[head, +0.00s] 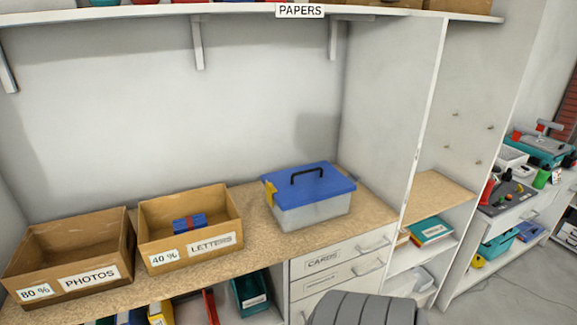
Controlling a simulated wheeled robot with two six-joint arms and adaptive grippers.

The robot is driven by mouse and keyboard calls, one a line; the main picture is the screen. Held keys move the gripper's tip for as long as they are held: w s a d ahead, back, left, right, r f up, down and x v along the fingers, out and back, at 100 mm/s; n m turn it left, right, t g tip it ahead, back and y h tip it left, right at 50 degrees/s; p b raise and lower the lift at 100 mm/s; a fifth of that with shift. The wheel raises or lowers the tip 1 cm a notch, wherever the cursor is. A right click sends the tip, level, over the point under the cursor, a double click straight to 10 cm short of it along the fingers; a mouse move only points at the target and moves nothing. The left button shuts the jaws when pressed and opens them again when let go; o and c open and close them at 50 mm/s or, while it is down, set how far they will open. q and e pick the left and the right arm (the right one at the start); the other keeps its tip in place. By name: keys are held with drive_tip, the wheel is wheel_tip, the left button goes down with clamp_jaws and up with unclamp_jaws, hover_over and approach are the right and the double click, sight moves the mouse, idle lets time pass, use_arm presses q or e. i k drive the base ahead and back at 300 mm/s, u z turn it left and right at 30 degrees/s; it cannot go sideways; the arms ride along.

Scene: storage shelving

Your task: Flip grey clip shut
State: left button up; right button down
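A translucent storage box (312,214) with a blue lid (325,179) and a black handle (306,173) stands on the wooden counter. The lid sits on the box. A yellow clip (270,193) shows at the box's left end, against the lid edge. I cannot make out a grey clip; the box's right end is turned away from view. Neither of my grippers is in view.
Open cardboard boxes marked PHOTOS (90,278) and LETTERS (211,243) stand left of the storage box on the counter (262,233). A white partition (425,130) rises to its right, and drawers (340,264) lie below. A shelf (235,8) hangs above.

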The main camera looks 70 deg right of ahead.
sight(355, 178)
drive_tip(key=u, duration=1.6)
drive_tip(key=k, duration=2.65)
drive_tip(key=z, duration=3.85)
drive_tip(key=k, duration=0.25)
drive_tip(key=u, duration=0.2)
